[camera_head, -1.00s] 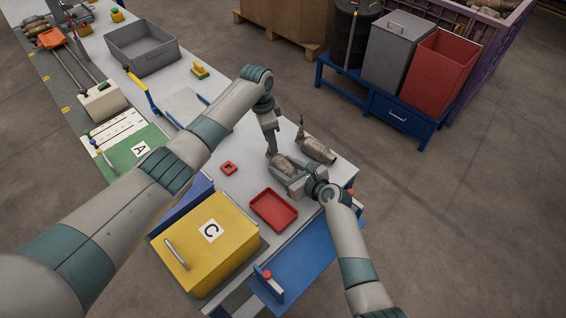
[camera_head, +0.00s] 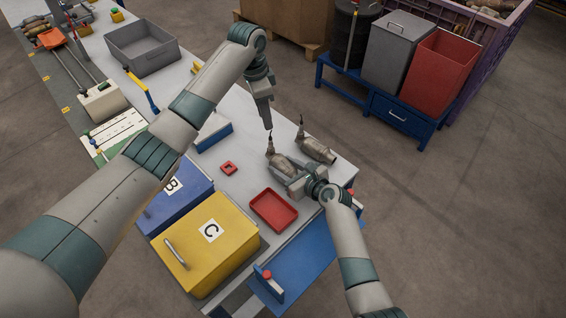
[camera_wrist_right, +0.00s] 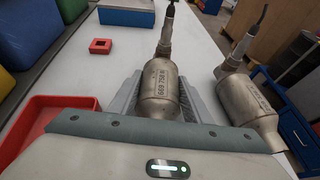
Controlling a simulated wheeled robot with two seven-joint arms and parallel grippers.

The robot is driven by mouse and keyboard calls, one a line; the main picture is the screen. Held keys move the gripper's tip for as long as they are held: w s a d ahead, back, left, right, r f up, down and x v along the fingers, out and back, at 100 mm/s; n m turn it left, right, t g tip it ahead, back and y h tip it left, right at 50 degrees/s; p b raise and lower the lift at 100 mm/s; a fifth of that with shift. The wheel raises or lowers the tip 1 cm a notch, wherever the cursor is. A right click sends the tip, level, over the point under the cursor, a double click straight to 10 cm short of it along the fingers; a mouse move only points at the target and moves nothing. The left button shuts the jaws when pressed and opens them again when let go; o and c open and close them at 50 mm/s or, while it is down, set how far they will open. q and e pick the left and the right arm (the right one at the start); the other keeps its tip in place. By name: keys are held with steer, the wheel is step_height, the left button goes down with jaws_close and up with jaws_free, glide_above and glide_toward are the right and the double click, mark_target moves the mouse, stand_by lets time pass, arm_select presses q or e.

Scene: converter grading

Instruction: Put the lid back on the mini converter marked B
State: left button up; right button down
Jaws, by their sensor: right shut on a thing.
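A blue box marked B (camera_head: 188,203) stands behind the yellow box, partly covered by my left arm. I cannot make out a separate lid. A metal converter (camera_head: 281,160) with a dark-tipped probe lies on the white table. It also shows in the right wrist view (camera_wrist_right: 160,92), with printed digits. My right gripper (camera_head: 287,171) is shut on this converter, one finger on each side in the right wrist view (camera_wrist_right: 159,98). My left gripper (camera_head: 267,122) points down above the probe, apart from the converter body; its finger gap does not show.
A second converter (camera_head: 318,151) lies close to the right. A red tray (camera_head: 274,210), a small red square frame (camera_head: 228,168), a yellow box marked C (camera_head: 208,245) and a blue-sided block (camera_head: 213,139) are nearby. A grey bin (camera_head: 143,48) stands farther back.

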mark_target(292, 172)
arm_select(q)
steer(key=shift+r, duration=0.35)
arm_select(e)
steer(key=c, duration=0.9)
jaws_free()
steer(key=shift+d, duration=0.1)
arm_select(q)
steer(key=shift+f+b, duration=0.3)
steer(key=shift+f, duration=0.05)
arm_select(e)
steer(key=shift+v, duration=3.7)
arm_select(q)
steer(key=shift+a, duration=0.1)
